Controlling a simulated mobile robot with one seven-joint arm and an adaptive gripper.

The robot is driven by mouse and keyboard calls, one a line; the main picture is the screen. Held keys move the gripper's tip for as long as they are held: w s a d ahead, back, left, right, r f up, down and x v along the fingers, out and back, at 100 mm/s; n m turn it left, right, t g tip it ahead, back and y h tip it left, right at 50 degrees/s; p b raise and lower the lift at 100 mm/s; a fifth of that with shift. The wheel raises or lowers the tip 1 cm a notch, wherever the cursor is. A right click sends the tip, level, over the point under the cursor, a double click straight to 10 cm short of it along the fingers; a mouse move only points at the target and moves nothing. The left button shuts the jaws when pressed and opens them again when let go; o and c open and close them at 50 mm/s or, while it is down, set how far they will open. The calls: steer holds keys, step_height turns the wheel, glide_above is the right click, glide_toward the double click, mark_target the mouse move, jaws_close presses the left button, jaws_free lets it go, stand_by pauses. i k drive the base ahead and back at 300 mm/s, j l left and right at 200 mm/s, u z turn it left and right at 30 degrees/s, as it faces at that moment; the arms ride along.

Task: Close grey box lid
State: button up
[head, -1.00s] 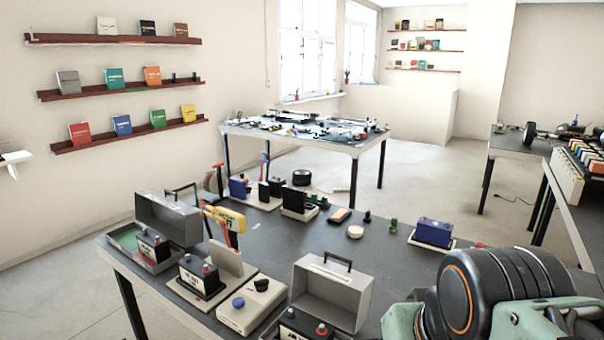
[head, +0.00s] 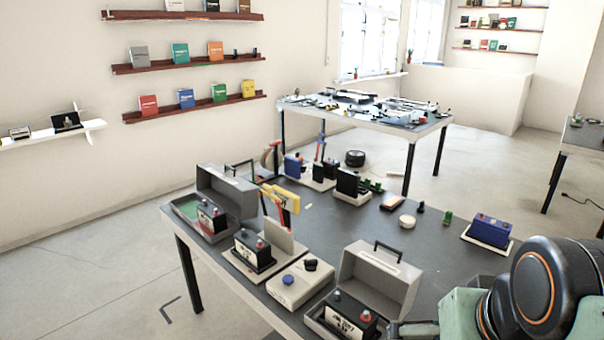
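Two grey boxes stand on the dark table with their lids raised. The near box has a light grey lid (head: 378,282) with a black handle on top, standing upright and tilted back. A black battery (head: 345,316) sits in its base, which is partly cut off below. The far-left box has a darker grey lid (head: 226,190), also raised, over a base with a green inside (head: 187,209) and another battery. A dark part of my gripper (head: 412,328) shows at the bottom edge, just right of the near box. Its fingers are mostly hidden, and contact with the box cannot be told.
Between the boxes are a battery on a stand (head: 254,250) and a white case with a blue knob (head: 300,286). A blue battery (head: 490,230) is at the right. My arm fills the lower right. The table's middle is fairly clear.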

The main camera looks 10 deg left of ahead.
mark_target(238, 196)
steer(key=k+j, duration=0.1)
steer(key=j, duration=0.4)
steer(key=k+j, duration=0.1)
steer(key=j, duration=0.35)
steer(key=i+j, duration=0.1)
steer(key=j, duration=0.65)
steer(key=i+j+z, duration=0.15)
steer(key=j, duration=0.65)
steer(key=i+j, duration=0.15)
steer(key=j, duration=0.2)
steer(key=i+j, duration=0.15)
steer(key=j, duration=0.25)
steer(key=i+j+z, duration=0.1)
steer(key=j, duration=0.25)
steer(key=i+j, duration=0.15)
steer(key=j, duration=0.2)
steer(key=i+j, duration=0.55)
steer(key=j, duration=0.15)
steer(key=i+u, duration=0.2)
steer(key=i, duration=0.25)
